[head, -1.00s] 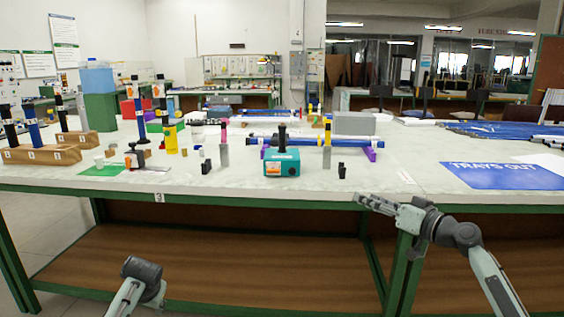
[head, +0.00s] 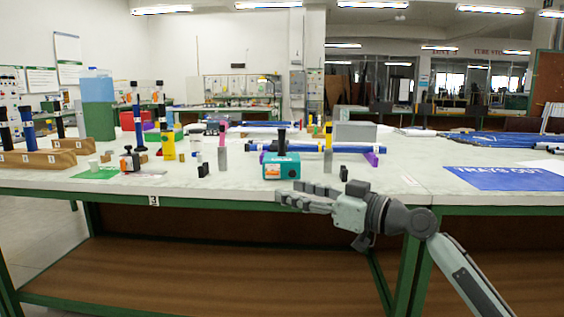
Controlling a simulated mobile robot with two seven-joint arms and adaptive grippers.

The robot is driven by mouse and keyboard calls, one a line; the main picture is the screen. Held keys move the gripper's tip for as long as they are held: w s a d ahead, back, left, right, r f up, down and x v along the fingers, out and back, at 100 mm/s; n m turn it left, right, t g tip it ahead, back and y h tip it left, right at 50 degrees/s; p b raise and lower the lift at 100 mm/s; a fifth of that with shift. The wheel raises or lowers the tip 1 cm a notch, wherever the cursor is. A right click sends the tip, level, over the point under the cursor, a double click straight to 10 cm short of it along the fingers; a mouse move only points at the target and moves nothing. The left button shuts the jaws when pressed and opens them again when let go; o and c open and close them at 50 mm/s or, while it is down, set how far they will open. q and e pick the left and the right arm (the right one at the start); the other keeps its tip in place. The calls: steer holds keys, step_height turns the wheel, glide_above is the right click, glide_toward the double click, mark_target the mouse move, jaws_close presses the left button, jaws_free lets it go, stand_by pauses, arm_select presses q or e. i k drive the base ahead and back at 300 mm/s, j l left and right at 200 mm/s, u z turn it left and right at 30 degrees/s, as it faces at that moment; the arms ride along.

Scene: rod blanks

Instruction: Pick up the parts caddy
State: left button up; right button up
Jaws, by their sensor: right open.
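The parts caddy seems to be the teal box (head: 283,172) with an upright black handle and an orange and white label. It stands upright near the front edge of the table (head: 225,188). My right gripper (head: 284,199) is open and empty, its fingers pointing left. In the picture it is just below and right of the teal box, by the table's front edge, not holding it. My left gripper is out of view.
A small black block (head: 343,173) and a grey post with a pink top (head: 222,150) flank the box. A blue rod (head: 262,147) on purple supports lies behind it. A blue "TRAYS OUT" sheet (head: 505,178) lies at the right.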

mark_target(281, 156)
steer(key=i, duration=1.45)
